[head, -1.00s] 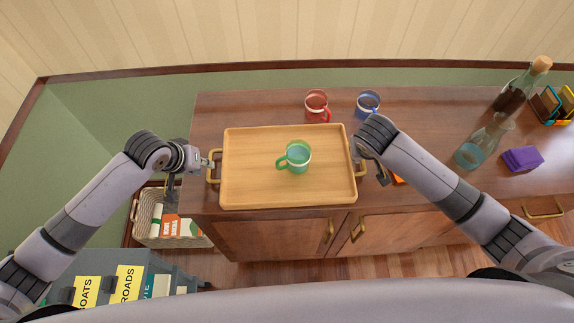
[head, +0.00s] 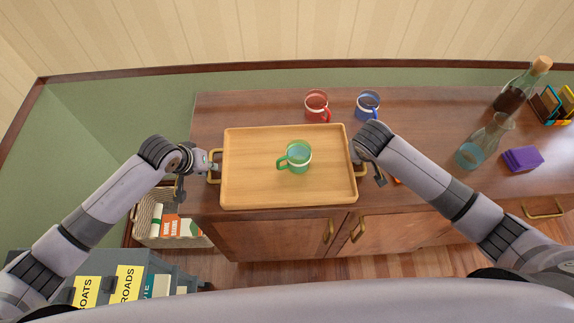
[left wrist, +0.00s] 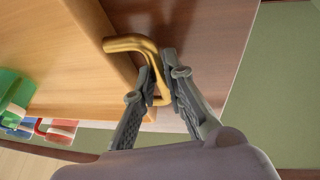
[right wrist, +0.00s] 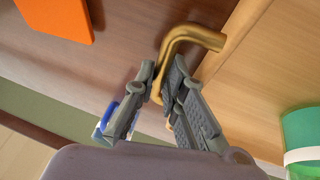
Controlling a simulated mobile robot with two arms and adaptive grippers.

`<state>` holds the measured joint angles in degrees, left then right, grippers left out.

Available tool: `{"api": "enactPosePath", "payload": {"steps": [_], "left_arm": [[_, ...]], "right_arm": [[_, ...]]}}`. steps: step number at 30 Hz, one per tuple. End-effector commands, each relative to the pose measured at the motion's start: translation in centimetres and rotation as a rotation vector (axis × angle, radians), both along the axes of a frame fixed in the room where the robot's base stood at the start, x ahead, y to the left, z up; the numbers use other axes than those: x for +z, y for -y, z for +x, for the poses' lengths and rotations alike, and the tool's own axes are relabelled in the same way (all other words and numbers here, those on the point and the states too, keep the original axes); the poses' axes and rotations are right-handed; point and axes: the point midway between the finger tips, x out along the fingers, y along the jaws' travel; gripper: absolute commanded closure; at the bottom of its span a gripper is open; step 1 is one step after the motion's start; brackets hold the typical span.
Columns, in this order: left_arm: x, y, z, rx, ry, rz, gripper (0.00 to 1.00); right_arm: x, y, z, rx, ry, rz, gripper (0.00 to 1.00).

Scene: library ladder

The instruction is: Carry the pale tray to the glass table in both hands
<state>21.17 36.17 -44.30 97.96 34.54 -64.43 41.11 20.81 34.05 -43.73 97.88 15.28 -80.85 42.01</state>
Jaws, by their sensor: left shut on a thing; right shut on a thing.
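The pale wooden tray (head: 260,185) lies on the brown cabinet top, with a brass handle at each short side. A green mug (head: 298,157) stands on the tray, right of its middle. My left gripper (head: 212,167) is at the tray's left handle; in the left wrist view its fingers (left wrist: 160,88) are shut on the brass handle (left wrist: 130,44). My right gripper (head: 360,168) is at the right handle, partly hidden by its own arm; in the right wrist view its fingers (right wrist: 165,90) are shut on the handle (right wrist: 195,36). The glass table is not visible.
A red mug (head: 317,104) and a blue mug (head: 368,104) stand behind the tray. To the right are a corked bottle (head: 512,95), a glass carafe (head: 480,148) and a purple block (head: 522,159). An orange item (right wrist: 55,18) lies beside the right handle. A basket (head: 150,222) stands below left.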

Motion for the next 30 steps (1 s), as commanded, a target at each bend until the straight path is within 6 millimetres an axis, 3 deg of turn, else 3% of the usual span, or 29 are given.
{"api": "enactPosePath", "payload": {"steps": [20,30], "left_arm": [[0.0,0.0,0.0,-0.003,0.001,0.001,1.0],[1.4,0.1,0.0,-0.004,0.002,0.001,1.0]], "right_arm": [[0.1,0.1,0.0,-0.003,0.002,0.0,1.0],[1.5,0.1,0.1,-0.005,0.004,0.0,1.0]]}}
